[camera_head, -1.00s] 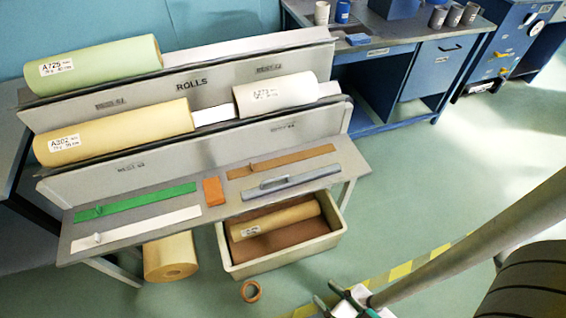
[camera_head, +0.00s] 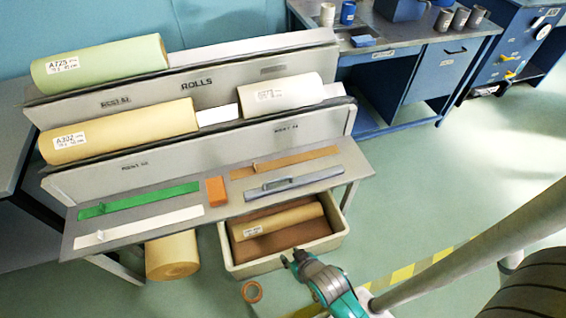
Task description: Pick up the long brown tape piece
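The long brown tape piece (camera_head: 285,162) lies flat on the grey shelf, at its back right, with a small raised tab near its left end. My gripper (camera_head: 289,259) is at the lower middle, in front of the bin and well below and in front of the tape piece. It touches nothing that I can see. Its fingertips are small and dark here, and their gap is not clear.
A grey metal bar with a handle (camera_head: 294,184) lies just in front of the brown piece. An orange block (camera_head: 216,191), a green strip (camera_head: 138,200) and a white strip (camera_head: 138,227) lie left. The roll rack (camera_head: 200,158) rises behind. A bin (camera_head: 282,258) stands below the shelf.

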